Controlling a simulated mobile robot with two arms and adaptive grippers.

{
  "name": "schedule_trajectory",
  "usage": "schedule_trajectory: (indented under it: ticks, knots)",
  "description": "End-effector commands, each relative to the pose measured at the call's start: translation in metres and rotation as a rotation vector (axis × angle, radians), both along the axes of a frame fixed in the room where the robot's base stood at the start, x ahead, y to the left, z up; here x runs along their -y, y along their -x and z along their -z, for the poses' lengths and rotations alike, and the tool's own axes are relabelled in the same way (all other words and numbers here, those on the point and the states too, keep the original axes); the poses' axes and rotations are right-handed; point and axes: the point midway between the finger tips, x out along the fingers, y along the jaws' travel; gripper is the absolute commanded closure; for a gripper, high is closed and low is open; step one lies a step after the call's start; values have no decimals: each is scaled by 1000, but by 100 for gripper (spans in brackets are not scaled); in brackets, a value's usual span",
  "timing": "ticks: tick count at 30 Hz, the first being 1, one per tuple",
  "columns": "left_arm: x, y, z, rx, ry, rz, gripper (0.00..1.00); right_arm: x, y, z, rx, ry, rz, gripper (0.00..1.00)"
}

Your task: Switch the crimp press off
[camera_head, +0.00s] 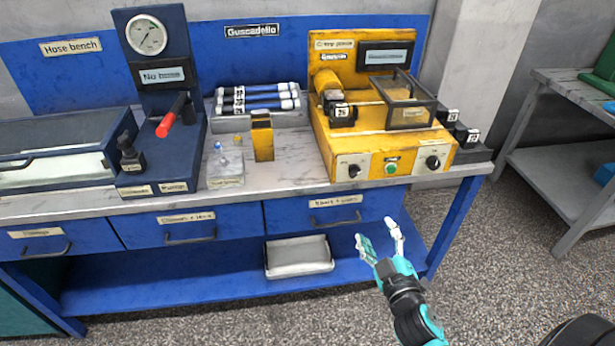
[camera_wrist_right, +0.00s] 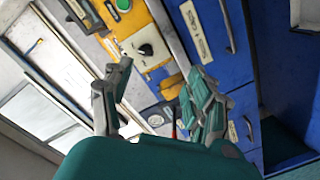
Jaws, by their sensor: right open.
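The yellow crimp press (camera_head: 383,138) stands at the right of the bench in the head view. Its front has a black knob at the left (camera_head: 353,171), a lit green button (camera_head: 391,167) in the middle and a black knob at the right (camera_head: 433,162). The lettering by the knobs is too small to read. My right gripper (camera_head: 380,240) is open and empty, below and in front of the bench edge, apart from the press. In the right wrist view, the left knob (camera_wrist_right: 146,49) and green button (camera_wrist_right: 123,4) lie beyond my open fingers (camera_wrist_right: 160,92). My left gripper is out of view.
The bench also holds a gauge stand with a red-handled lever (camera_head: 172,118), several hoses (camera_head: 257,98), a yellow block (camera_head: 262,138) and a small clear box (camera_head: 226,168). Blue drawers (camera_head: 188,226) run under the top. A grey tray (camera_head: 299,257) sits on the lower shelf.

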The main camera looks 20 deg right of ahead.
Motion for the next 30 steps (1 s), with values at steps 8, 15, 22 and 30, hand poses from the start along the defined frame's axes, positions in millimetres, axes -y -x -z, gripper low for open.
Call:
schedule_trajectory:
  ticks: [8,15,22,30]
  knots:
    - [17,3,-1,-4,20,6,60,6,-12,-31,56,41,4,42]
    - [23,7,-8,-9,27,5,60,18,-60,-33,57,41,4,42]
    - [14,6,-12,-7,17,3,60,29,-109,-31,55,40,5,42]
    - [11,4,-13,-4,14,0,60,40,-153,-29,54,39,5,42]
